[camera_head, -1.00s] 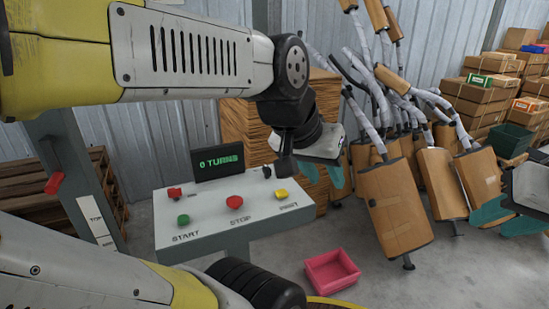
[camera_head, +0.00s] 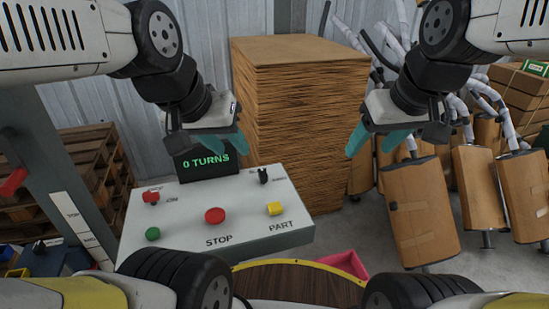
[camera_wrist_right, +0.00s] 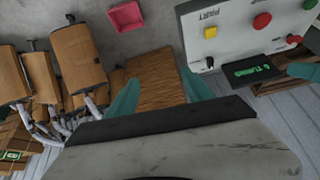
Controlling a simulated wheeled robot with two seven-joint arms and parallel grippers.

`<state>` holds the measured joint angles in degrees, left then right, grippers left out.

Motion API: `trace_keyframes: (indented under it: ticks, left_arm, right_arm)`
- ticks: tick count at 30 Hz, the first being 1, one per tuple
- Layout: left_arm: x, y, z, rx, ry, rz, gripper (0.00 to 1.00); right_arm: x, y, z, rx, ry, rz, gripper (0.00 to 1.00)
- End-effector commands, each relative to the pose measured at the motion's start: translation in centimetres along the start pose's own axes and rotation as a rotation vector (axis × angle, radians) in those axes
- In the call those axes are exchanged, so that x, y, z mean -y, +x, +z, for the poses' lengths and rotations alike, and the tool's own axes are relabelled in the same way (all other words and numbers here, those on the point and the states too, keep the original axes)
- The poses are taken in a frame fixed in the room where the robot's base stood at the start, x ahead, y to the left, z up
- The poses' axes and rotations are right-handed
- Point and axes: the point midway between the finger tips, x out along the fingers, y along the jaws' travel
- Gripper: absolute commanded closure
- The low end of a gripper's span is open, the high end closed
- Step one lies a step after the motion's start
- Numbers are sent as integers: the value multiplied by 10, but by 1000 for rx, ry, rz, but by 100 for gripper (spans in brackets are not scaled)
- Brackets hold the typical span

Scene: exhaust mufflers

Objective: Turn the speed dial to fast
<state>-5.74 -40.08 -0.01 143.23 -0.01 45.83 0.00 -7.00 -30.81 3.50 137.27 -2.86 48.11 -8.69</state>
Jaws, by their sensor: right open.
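The control panel (camera_head: 185,207) has a small black knob (camera_head: 264,175) at its back right corner, which looks like the speed dial; the lettering beside it is too small to read. The knob also shows in the right wrist view (camera_wrist_right: 210,62). My left gripper (camera_head: 217,145) is above the panel's back edge, in front of the screen, left of the knob, with its teal fingers apart and empty. My right gripper (camera_head: 374,142) is right of the panel, clear of the knob, open and empty; its spread fingers (camera_wrist_right: 160,98) show in the wrist view.
The panel also carries a red switch (camera_head: 151,197), a green button (camera_head: 152,234), a red stop button (camera_head: 215,215) and a yellow part button (camera_head: 275,208). The screen (camera_head: 205,162) reads 0 TURNS. A cardboard stack (camera_head: 298,110) stands behind. Mufflers (camera_head: 421,210) stand at the right.

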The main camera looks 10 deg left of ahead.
Motion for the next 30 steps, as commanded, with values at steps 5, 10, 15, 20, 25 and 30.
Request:
trace_keyframes:
  ticks: [5, 10, 15, 20, 25, 30]
  left_arm:
    - [0, 0, 0, 0, 0, 0, 64]
    - [0, 0, 0, 0, 0, 0, 64]
    - [0, 0, 0, 0, 0, 0, 64]
    - [0, 0, 0, 0, 0, 0, 64]
    - [0, 0, 0, 0, 0, 0, 64]
    - [0, 0, 0, 0, 0, 0, 64]
  right_arm:
    - [23, 34, -47, 142, -402, -21, 40]
    - [56, 75, -86, 248, -785, -86, 40]
    - [100, 125, -114, 324, -1147, -191, 40]
    - [138, 166, -126, 360, -1412, -295, 40]
    - [162, 191, -130, 371, -1568, -366, 40]
    - [169, 204, -127, 374, -1615, -388, 40]
